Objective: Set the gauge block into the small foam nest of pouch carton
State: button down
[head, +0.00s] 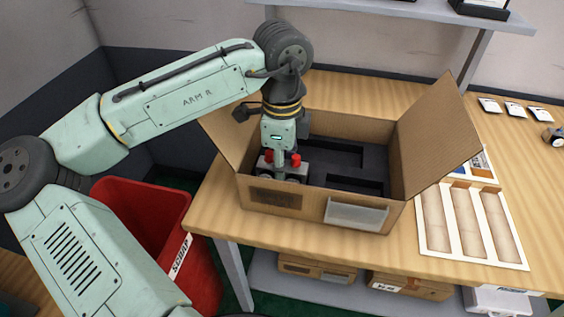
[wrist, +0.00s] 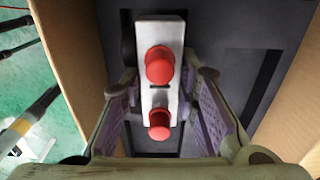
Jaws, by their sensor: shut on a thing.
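The gauge block (head: 268,164) is a light grey block with two red caps. It also shows in the wrist view (wrist: 161,92), between the two finger pads. My gripper (head: 280,157) points down into the left part of the pouch carton (head: 276,200) and is shut on the block; its fingers flank it in the wrist view (wrist: 165,98). The open carton has dark foam (head: 318,172) inside with several recesses. A dark recess (wrist: 152,140) shows below and around the block; I cannot tell whether the block touches the foam. The carton's front wall hides the block's lower part.
The carton's flaps stand up at left and right (head: 432,135). A tray with long slots (head: 436,222) lies right of the carton. A red scrap bin (head: 140,215) stands at the table's left. Small parts lie far right (head: 513,110). A shelf (head: 455,12) hangs behind.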

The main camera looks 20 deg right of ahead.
jog(key=shift+f, duration=0.15)
dwell(0.3)
jog(key=shift+f, duration=0.35)
jog(key=shift+f, duration=0.3)
dwell(1.0)
jog(key=c, duration=1.2)
grip_release()
